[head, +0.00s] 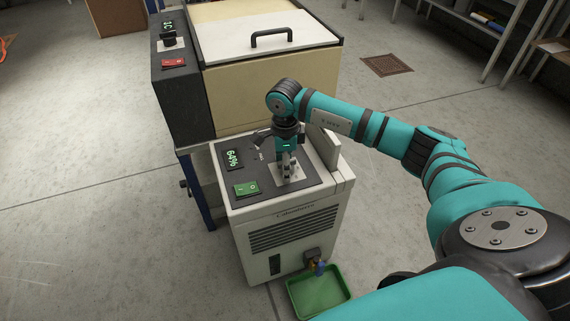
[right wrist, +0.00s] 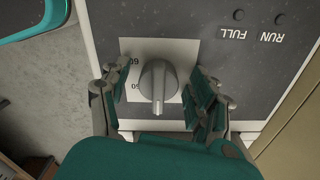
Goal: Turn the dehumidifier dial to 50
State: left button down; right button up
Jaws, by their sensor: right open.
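The dehumidifier (head: 290,235) is a pale cabinet with a dark top panel and a green readout (head: 232,157) that seems to show 64%. Its grey dial (right wrist: 158,84) sits on a white plate (right wrist: 130,47) in the right wrist view. Upside-down numbers, seemingly 60 and 50, are printed left of the dial. The knob's narrow ridge points toward the bottom of that view. My right gripper (head: 287,165) points down over the dial in the head view. In the right wrist view its open fingers (right wrist: 157,103) are either side of the knob, with gaps. My left gripper is out of view.
A green rocker switch (head: 246,188) is left of the dial. A green tray (head: 318,292) lies on the floor under a small tap (head: 318,266). A larger cream machine with a handled lid (head: 265,38) stands directly behind. The floor to the left is clear.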

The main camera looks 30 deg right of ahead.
jog(key=c, duration=1.1)
jog(key=shift+c, duration=0.2)
jog(key=m+p, duration=0.2)
jog(key=m, duration=0.2)
jog(key=shift+r+m, duration=0.1)
jog(key=shift+m, duration=0.3)
jog(key=m+p, duration=0.2)
jog(key=m, duration=0.3)
jog(key=shift+w+d+m+p, duration=0.1)
jog(key=shift+d+m+p, duration=0.05)
jog(key=shift+m+p, duration=0.15)
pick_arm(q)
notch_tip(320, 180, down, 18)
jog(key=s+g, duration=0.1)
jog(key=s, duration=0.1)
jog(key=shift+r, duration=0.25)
pick_arm(e)
jog(key=shift+m, duration=0.7)
